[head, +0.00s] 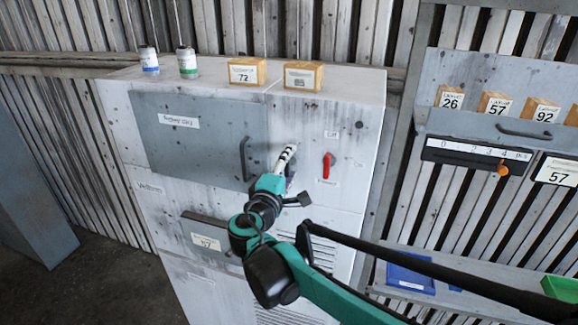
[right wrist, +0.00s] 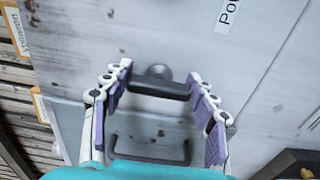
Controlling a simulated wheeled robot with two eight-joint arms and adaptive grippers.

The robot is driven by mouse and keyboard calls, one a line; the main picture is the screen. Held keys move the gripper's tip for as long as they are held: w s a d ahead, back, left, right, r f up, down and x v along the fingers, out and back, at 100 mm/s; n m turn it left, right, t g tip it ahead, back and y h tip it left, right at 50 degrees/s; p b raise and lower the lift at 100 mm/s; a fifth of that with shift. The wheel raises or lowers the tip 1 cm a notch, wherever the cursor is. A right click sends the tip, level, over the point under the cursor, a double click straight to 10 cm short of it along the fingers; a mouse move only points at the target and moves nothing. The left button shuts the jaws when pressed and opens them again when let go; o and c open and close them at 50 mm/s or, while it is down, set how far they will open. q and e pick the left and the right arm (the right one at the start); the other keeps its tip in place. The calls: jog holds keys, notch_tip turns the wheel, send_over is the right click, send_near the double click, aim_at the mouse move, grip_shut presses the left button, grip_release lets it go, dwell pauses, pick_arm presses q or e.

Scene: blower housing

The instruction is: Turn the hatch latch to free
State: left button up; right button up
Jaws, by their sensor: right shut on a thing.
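The grey hatch door (head: 200,140) is flat against the white cabinet and has a dark upright handle (head: 245,158) near its right edge. My right gripper (head: 288,158) is at the cabinet front, just right of the hatch, and hides the latch in the head view. In the right wrist view the dark latch (right wrist: 160,88), a bar on a round hub, lies between the purple pads of my right gripper (right wrist: 160,98). The pads are closed on the bar's two ends. The bar runs about parallel to the hatch handle (right wrist: 150,150). My left gripper is not in view.
A red switch (head: 327,166) sits close to the right of my gripper. Two jars and two yellow boxes (head: 303,75) stand on the cabinet (head: 350,90). A drawer panel (head: 207,236) is below the hatch. Shelves with numbered boxes (head: 495,104) and bins (head: 410,274) are at the right.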

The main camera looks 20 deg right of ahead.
dwell(0.4)
jog(key=o, duration=1.2)
jog(key=shift+c, duration=0.2)
jog(key=v, duration=1.2)
jog(key=s+d+f+m+g+y+b, duration=0.1)
jog(key=s+d+f+m+g+b, duration=0.2)
jog(key=f, duration=0.6)
jog(key=s+d+f+g+y+b, duration=0.1)
jog(key=s+d+f+b, duration=0.15)
jog(key=f+b, duration=0.5)
jog(key=s+d+f+m+g+y+b, duration=0.15)
jog(key=d+f, duration=0.25)
jog(key=f, duration=0.6)
jog(key=s+a+f+m+g+y+b, duration=0.1)
jog(key=s+f+m+y+b, duration=0.2)
jog(key=f+b, duration=0.4)
jog(key=s+a+f+m+g+y+b, duration=0.1)
jog(key=s+f+b, duration=0.5)
jog(key=f, duration=0.9)
jog(key=shift+a+m+y+b, duration=0.35)
jog(key=shift+a+m+y, duration=0.35)
jog(key=shift+m+y, duration=0.55)
